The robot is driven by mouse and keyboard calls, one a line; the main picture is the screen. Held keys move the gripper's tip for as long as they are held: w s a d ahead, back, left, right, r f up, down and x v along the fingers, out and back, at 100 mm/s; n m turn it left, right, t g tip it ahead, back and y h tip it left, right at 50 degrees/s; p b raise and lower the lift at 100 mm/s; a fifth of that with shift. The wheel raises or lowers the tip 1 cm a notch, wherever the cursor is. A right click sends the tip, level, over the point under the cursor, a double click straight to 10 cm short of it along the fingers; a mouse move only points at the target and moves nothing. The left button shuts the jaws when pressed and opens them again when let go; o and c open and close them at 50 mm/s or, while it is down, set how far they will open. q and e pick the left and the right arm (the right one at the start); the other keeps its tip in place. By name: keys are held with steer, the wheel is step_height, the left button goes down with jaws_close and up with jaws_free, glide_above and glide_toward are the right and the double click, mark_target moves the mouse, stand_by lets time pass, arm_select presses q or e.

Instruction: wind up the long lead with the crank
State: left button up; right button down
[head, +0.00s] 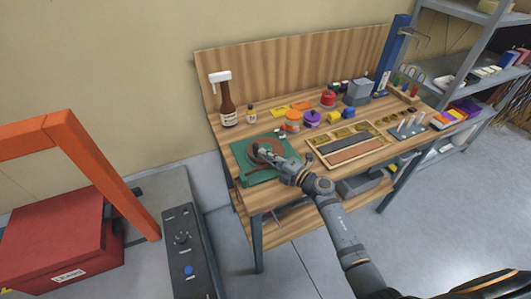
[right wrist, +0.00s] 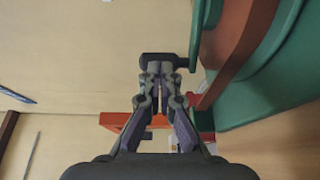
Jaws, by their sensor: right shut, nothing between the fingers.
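A green base (head: 262,176) with a round reddish-brown reel (head: 277,148) on it sits at the left front of the wooden workbench. Both show at the right edge of the right wrist view, as a green body (right wrist: 280,85) and a brown part (right wrist: 240,45). My right gripper (head: 262,152) is over the reel in the head view, its fingers shut and empty. In the right wrist view, a dark block (right wrist: 160,60) lies at the fingertips; I cannot tell whether it is the crank's grip. The lead cannot be made out clearly. My left gripper is not in view.
A wooden tray (head: 318,151), tape rolls and tools fill the bench to the right. A red box (head: 60,240) and an orange frame (head: 110,185) stand at the left.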

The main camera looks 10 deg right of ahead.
steer(key=shift+w+a, duration=0.1)
steer(key=shift+w+a+r+m+t+h+p, duration=0.15)
steer(key=shift+a+r+m+t+h+p, duration=0.2)
steer(key=shift+m+h+p, duration=0.5)
steer(key=shift+w+a+t+p, duration=0.1)
steer(key=shift+a+t+p, duration=0.15)
steer(key=shift+a+p, duration=0.2)
steer(key=shift+a+f, duration=0.2)
steer(key=shift+w+f, duration=0.1)
steer(key=shift+f, duration=0.05)
steer(key=shift+d, duration=0.15)
